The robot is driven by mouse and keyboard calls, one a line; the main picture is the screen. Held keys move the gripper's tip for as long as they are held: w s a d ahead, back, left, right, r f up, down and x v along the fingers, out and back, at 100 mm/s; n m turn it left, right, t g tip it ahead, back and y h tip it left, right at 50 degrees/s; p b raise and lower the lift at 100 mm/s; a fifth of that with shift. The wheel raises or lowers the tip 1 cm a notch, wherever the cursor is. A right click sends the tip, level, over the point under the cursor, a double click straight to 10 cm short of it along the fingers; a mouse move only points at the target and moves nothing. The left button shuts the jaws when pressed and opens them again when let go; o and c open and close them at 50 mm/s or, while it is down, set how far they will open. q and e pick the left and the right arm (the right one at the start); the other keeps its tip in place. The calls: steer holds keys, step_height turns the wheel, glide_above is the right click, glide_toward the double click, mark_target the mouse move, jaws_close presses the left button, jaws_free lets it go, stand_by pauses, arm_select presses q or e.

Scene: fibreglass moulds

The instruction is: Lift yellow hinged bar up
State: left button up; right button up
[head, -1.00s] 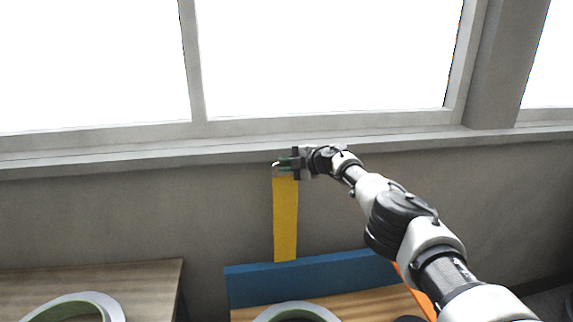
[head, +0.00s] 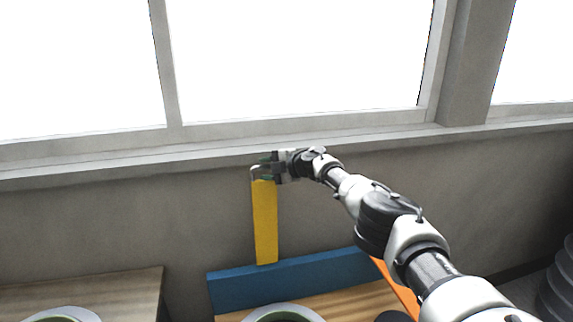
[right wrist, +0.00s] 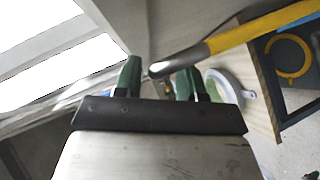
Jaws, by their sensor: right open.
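The yellow hinged bar (head: 265,222) stands nearly upright in the head view, rising from the blue panel (head: 300,279) in front of the grey wall. A grey rod end tops it, close to the window sill. My right gripper (head: 262,166) is at this top end, reaching in from the right. In the right wrist view the yellow bar (right wrist: 258,27) runs in from the upper right. Its grey end (right wrist: 178,62) lies between the green fingers of the open right gripper (right wrist: 160,68). I cannot tell whether they touch it. My left gripper is not in view.
The window sill (head: 350,140) runs just behind the gripper. A wooden table (head: 80,292) stands at left; a pale ring (head: 285,312) is at the bottom, by the blue panel. An orange edge (head: 398,285) shows under my right arm. Grey stacked round items (head: 558,285) stand far right.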

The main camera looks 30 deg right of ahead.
steer(key=shift+r+p+v, duration=0.25)
steer(key=shift+p+v, duration=0.75)
steer(key=shift+v, duration=0.1)
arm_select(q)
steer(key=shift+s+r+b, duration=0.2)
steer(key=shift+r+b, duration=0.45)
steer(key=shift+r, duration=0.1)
arm_select(e)
steer(key=v, duration=0.8)
steer(key=shift+f, duration=0.3)
steer(key=shift+s+a, duration=0.1)
